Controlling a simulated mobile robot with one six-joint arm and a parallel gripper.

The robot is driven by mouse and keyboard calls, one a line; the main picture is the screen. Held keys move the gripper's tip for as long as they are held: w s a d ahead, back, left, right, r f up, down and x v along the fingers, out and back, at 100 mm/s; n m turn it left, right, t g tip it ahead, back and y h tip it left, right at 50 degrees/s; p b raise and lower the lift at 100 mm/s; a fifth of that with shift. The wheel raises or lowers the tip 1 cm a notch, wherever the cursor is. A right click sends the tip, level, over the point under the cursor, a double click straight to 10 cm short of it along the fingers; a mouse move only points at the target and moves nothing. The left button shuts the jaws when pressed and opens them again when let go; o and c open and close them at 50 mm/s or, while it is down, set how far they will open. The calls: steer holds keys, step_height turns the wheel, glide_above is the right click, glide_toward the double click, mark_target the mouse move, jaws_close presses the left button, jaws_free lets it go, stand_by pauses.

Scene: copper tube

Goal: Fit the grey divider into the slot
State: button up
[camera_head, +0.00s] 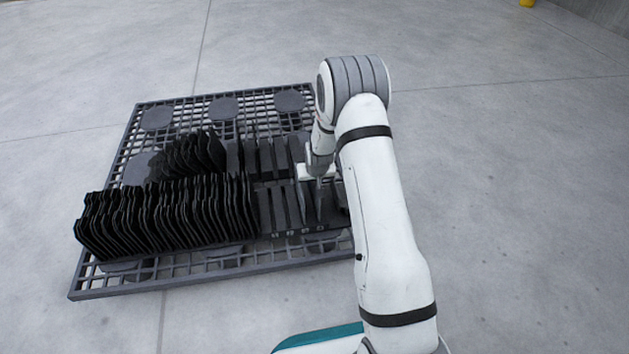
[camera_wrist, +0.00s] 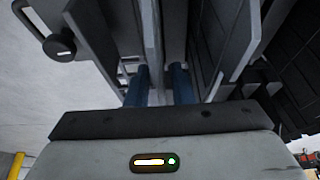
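My gripper (camera_head: 319,182) points down over the right end of the rack on the black pallet. In the wrist view its two blue fingers (camera_wrist: 160,85) stand on either side of a pale grey upright strip (camera_wrist: 150,35), seen edge-on, which looks like the grey divider. A thin gap or contact at the fingers cannot be made out. In the head view a grey plate (camera_head: 321,206) stands below the gripper, among the slots of the dark rack (camera_head: 291,234). Its lower edge and the slot beneath are hidden.
Several black dividers (camera_head: 165,215) stand in a long row on the left, with a shorter row (camera_head: 190,155) behind. Dark rack walls and plates (camera_wrist: 236,45) crowd the fingers' right side in the wrist view. The concrete floor (camera_head: 520,180) is clear on the right.

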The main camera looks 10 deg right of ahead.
steer(key=shift+o, duration=0.7)
steer(key=shift+r, duration=0.1)
steer(key=p+v, duration=0.5)
steer(key=v, duration=0.7)
steer(key=shift+s+r, duration=0.15)
steer(key=shift+r, duration=0.2)
steer(key=s+r+g, duration=0.2)
steer(key=s+r, duration=1.6)
steer(key=s, duration=0.6)
steer(key=s+r+g, duration=0.1)
steer(key=s+r, duration=0.2)
steer(key=s, duration=0.6)
steer(key=shift+r, duration=0.2)
